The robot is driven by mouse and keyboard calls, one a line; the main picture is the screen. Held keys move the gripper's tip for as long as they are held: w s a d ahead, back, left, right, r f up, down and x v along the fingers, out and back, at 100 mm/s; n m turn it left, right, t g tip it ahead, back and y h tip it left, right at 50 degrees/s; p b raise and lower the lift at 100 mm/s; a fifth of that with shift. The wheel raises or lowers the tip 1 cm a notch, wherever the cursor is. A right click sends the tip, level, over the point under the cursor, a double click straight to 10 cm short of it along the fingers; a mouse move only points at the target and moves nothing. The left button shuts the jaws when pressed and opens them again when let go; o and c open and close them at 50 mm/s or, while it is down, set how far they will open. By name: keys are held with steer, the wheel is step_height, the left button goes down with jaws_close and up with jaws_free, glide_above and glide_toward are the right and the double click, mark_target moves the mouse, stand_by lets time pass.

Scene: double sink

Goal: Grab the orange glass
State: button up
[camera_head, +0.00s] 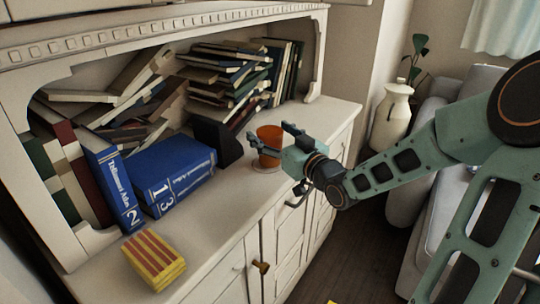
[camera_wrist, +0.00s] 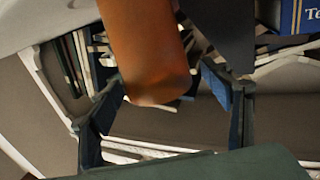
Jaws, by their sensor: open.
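The orange glass (camera_head: 270,142) stands on the cabinet top, in front of the book stacks, on a pale round base or saucer. In the wrist view the orange glass (camera_wrist: 148,50) is large and close, with its end near the space between the finger tips. My gripper (camera_head: 273,139) is at the glass, with one finger at its left and one at its upper right. The wrist view shows both fingers of my gripper (camera_wrist: 165,82) spread apart, one on each side of the glass. I cannot tell whether either finger touches it.
A black block (camera_head: 217,142) and large blue books (camera_head: 170,172) stand left of the glass. A yellow and red striped box (camera_head: 153,258) lies near the front left. Stacked books (camera_head: 228,78) fill the shelf behind. A white vase (camera_head: 391,117) stands beyond the cabinet's right end.

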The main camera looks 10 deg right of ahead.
steer(key=shift+w, duration=0.2)
steer(key=shift+r, duration=0.1)
steer(key=c, duration=1.8)
steer(key=shift+c, duration=0.2)
